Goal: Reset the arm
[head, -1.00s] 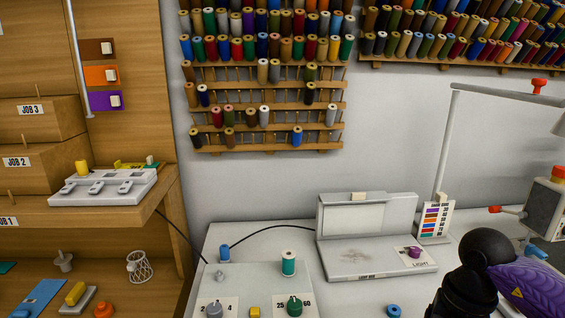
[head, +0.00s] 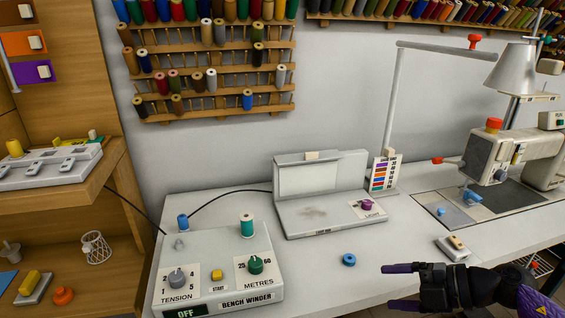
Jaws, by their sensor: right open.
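My right gripper (head: 392,286) is at the lower right of the head view, over the front edge of the white bench. Its two purple-tipped fingers point left and are spread apart, with nothing between them. A small blue bobbin (head: 348,260) lies on the bench just above and left of the fingers, apart from them. My left gripper is outside the view.
The bench winder (head: 215,264) stands left on the bench (head: 330,285), with a teal spool (head: 247,225) on top. A light box (head: 322,200) is behind it. A sewing machine (head: 520,158) stands right. Wooden shelves (head: 70,220) are at far left.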

